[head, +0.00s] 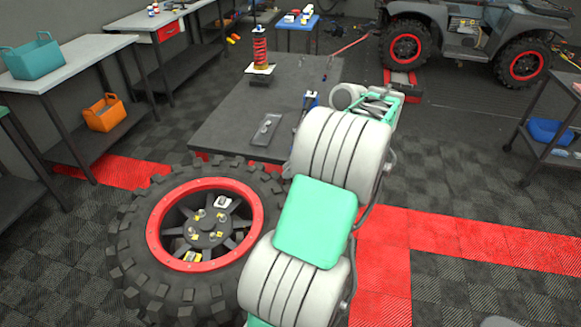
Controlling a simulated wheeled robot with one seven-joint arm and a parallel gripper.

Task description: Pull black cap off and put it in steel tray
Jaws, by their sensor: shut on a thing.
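The steel tray (261,139) lies flat on the near part of the low dark table, left of my arm. A small pale spot shows in it, too small to name. My gripper (381,101) is at the far end of my arm, over or beyond the table's right edge. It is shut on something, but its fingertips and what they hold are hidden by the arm. I cannot make out the black cap. A small blue-and-dark object (311,99) stands just left of the wrist; the arm partly hides its surroundings.
A red spring shock (260,52) stands on the table's far part. Workbenches line the left, a quad bike (455,40) is behind, and a cart (552,125) stands at right.

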